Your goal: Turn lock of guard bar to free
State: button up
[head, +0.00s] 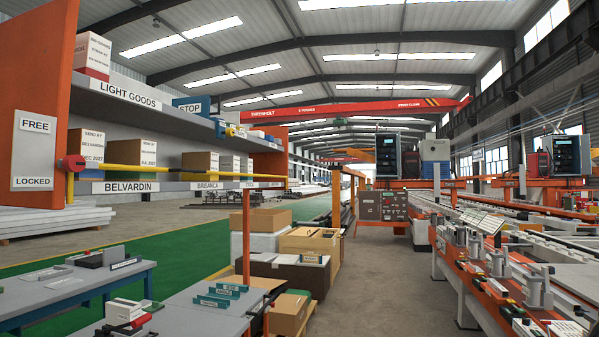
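The guard bar (160,171) is a long yellow bar. It runs level across the front of the lower shelf at the left. Its lock (71,163) is a red knob at the bar's left end, beside the orange shelf upright. A pale plate (34,155) on the upright reads FREE at the top and LOCKED at the bottom. My gripper is not in this view.
Boxes (200,162) stand on the lower shelf (130,187) behind the bar. A blue-grey table (60,295) stands below at the left front. Cartons (305,240) are stacked near the middle. A workbench (490,275) with clamps is at right. Open floor (395,290) lies between.

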aim_at(72, 163)
jog(key=z, duration=0.25)
jog(key=i, duration=2.45)
jog(key=u, duration=1.3)
